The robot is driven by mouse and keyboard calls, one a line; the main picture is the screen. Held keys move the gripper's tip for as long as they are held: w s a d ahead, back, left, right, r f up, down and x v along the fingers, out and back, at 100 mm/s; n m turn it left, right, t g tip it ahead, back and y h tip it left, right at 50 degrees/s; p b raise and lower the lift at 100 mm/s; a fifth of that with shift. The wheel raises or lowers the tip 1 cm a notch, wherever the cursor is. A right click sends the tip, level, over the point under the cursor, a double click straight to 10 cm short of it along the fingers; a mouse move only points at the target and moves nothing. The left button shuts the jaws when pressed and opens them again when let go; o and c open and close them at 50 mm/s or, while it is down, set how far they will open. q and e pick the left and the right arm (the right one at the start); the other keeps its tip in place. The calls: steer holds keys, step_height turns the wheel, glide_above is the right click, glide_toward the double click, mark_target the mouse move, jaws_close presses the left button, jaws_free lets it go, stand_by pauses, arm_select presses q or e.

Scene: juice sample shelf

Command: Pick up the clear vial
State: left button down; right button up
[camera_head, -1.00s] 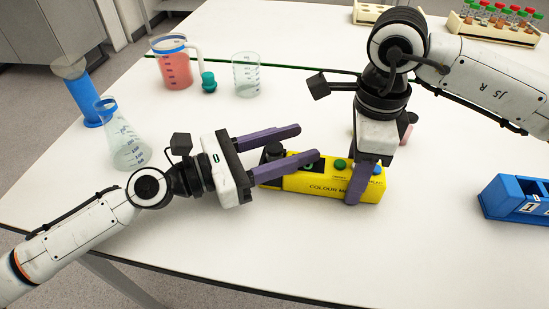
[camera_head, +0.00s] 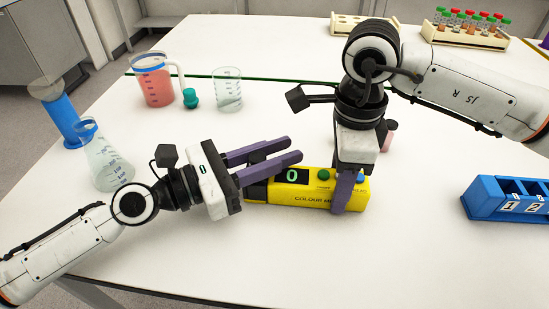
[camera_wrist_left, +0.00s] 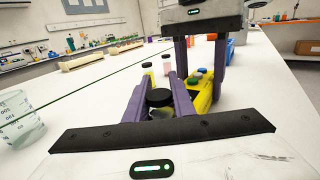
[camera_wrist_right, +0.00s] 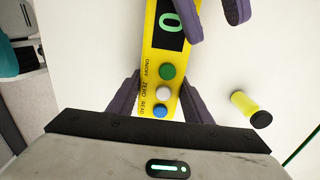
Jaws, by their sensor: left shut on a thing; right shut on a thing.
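The clear vial (camera_wrist_left: 160,112) has a black cap (camera_wrist_left: 159,97) and shows between my left fingers in the left wrist view. My left gripper (camera_head: 293,146) is shut on it beside the dark end of the yellow colour meter (camera_head: 305,196). I cannot tell whether the vial's base touches anything. My right gripper (camera_head: 346,190) points down with its fingers on either side of the meter, shut on it near the buttons. The meter's display (camera_wrist_right: 170,22) reads 0. The right wrist view shows green, white and blue buttons.
A yellow vial (camera_wrist_right: 240,105) and a pink vial (camera_head: 389,136) stand behind the meter. A blue numbered rack (camera_head: 490,205) is at right. A conical flask (camera_head: 106,165), pink jug (camera_head: 155,85), teal stopper (camera_head: 190,98) and beaker (camera_head: 228,92) stand left. The front table is clear.

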arm_select(q)
step_height(320, 180, up, 9)
stand_by(0.5)
arm_select(e)
steer(key=o, duration=1.4)
